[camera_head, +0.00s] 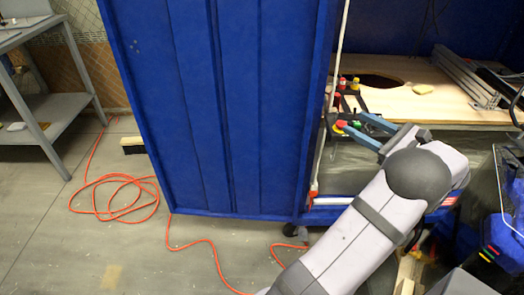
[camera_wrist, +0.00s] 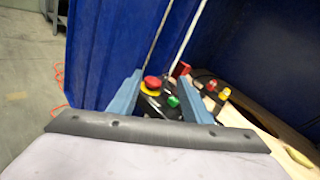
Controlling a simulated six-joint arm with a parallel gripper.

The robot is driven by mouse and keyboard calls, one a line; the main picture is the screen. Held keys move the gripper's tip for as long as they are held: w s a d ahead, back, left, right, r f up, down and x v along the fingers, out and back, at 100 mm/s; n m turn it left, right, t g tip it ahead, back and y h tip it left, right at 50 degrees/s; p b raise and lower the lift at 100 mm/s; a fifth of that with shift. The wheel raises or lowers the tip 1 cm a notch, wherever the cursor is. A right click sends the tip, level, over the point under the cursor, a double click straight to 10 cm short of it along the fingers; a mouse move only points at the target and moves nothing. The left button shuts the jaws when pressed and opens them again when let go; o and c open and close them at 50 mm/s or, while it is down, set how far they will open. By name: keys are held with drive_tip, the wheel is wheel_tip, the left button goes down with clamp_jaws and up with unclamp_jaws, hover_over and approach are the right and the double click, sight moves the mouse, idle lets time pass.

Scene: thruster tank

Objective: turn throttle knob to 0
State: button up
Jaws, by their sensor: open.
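My gripper (camera_head: 352,121) reaches in from the lower right with its two blue fingers apart and nothing between them. In the wrist view the fingers (camera_wrist: 161,84) point at a black control panel (camera_wrist: 151,103). A red mushroom button on a yellow base (camera_wrist: 152,84) shows between the fingertips, with a green button (camera_wrist: 172,101) to its right. The panel's dark edge (camera_head: 350,105) also shows in the head view, partly behind the fingers. The throttle knob and its scale cannot be made out; the controls are small and blurred. I cannot tell whether the fingers touch anything.
A tall blue panel (camera_head: 230,110) stands left of the control panel. A thin white pipe (camera_head: 340,45) runs up its edge. A wooden board (camera_head: 430,95) with a dark round hole lies behind. An orange cable (camera_head: 120,195) lies on the floor, near a grey bench (camera_head: 45,105).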

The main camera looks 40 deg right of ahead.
drive_tip(key=w+a+f+n+g+y+p, duration=0.1)
drive_tip(key=w+a+f+n+g+y, duration=0.1)
drive_tip(key=w+a, duration=0.6)
drive_tip(key=w+a+f+n+g+y+p, duration=0.2)
drive_tip(key=w+a+n+g+y, duration=0.3)
drive_tip(key=a, duration=0.8)
drive_tip(key=shift+w+a+f+n, duration=0.4)
drive_tip(key=shift+w+f+n, duration=0.45)
drive_tip(key=shift+w, duration=0.9)
drive_tip(key=shift+r, duration=0.15)
drive_tip(key=shift+d, duration=0.1)
drive_tip(key=shift+c, duration=0.2)
